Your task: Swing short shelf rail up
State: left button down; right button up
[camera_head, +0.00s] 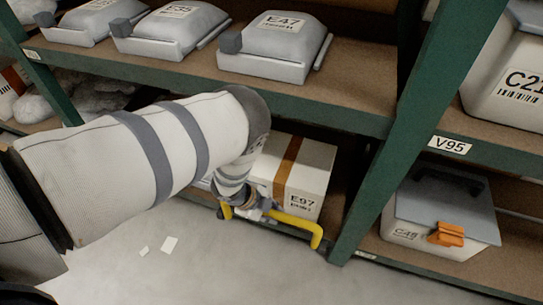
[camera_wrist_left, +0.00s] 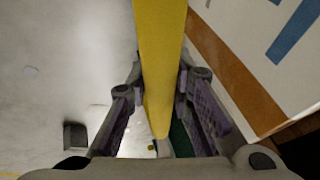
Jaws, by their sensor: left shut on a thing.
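The short shelf rail (camera_head: 299,222) is a yellow bar with a bent right end, low in front of the lower shelf in the head view. My left gripper (camera_head: 262,208) reaches down to it and is shut on it along its length. In the left wrist view the yellow rail (camera_wrist_left: 158,55) runs between the two dark finger pads of the left gripper (camera_wrist_left: 160,90). My gripper and wrist hide part of the rail in the head view. My right gripper is not in view.
A box marked E97 (camera_head: 304,178) stands on the lower shelf just behind the rail. A green rack post (camera_head: 385,180) rises to the right. A grey-lidded bin (camera_head: 440,215) sits lower right. The floor (camera_head: 200,265) in front is mostly clear.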

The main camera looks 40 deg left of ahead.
pick_arm(q)
jog(key=shift+w+d+r, duration=0.1)
jog(key=shift+w, duration=0.15)
jog(key=c, duration=1.4)
grip_release()
jog(key=shift+s, duration=0.1)
jog(key=v, duration=1.2)
